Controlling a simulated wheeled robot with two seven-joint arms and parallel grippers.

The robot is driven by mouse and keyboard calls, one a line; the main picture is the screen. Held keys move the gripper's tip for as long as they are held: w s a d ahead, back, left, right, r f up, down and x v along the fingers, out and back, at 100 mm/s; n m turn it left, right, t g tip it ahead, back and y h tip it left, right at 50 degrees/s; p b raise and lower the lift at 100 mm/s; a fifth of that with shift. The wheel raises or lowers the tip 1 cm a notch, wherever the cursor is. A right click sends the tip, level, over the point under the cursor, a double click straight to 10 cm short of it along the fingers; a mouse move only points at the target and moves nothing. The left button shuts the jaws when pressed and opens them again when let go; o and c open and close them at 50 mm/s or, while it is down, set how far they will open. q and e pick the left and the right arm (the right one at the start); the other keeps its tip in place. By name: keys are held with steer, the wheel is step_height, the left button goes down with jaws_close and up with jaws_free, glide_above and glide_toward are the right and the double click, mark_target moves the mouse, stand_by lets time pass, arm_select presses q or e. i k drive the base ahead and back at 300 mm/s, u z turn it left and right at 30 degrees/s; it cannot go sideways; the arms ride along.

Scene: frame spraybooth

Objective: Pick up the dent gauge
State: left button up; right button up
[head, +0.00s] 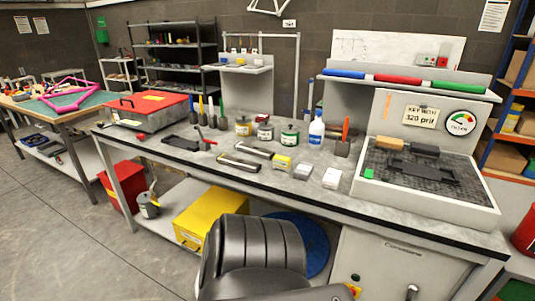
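I cannot tell for sure which item is the dent gauge. A flat black tray-like piece (181,143) lies further left. Another dark flat piece (423,177) sits in the grey extraction box at the right, in front of a wooden-handled brush (407,147). Neither gripper shows in the head view. A large black ribbed shape fills the bottom middle, and I cannot tell what it is.
Several tins (290,134), a white-blue bottle (316,131), small boxes (304,171) and upright handled tools (342,138) crowd the bench. A red case (146,107) lies at its left end. Below are a yellow box (209,218) and a red bin (127,185). The front bench strip is mostly clear.

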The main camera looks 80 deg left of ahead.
mark_target(283, 163)
steer(key=u, duration=0.95)
steer(key=i, duration=1)
steer(key=u, duration=0.9)
